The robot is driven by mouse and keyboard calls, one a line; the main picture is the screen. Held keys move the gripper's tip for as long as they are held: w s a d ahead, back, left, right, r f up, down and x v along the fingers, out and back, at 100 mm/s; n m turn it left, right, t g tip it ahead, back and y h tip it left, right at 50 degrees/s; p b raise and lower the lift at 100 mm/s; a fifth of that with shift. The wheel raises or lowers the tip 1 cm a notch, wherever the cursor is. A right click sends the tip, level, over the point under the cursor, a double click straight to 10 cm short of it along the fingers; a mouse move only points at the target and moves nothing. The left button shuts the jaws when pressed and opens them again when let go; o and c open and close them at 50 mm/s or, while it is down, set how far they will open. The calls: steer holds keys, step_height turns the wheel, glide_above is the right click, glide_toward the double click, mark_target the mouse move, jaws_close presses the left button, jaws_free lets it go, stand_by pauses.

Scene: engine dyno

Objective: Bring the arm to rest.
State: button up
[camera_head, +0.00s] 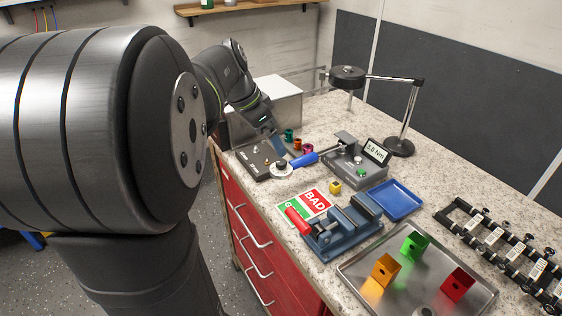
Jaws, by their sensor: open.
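My arm (225,75) reaches from the left foreground over the back left of the bench. My gripper (272,142) points down over the dark plate (252,161) at the bench's left edge. It is small in the picture and partly hidden by my own arm, but its jaws are open and I see nothing held in them. I cannot tell whether its fingertips touch anything.
Small coloured parts (297,144) stand close beside the gripper. A blue-handled tool (303,160) lies by a grey torque tester (358,171). A lamp (400,146), blue tray (397,200), blue vise (345,232), metal tray (350,270) and dark rack (505,250) fill the right side.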

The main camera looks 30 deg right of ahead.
steer(key=v, duration=0.9)
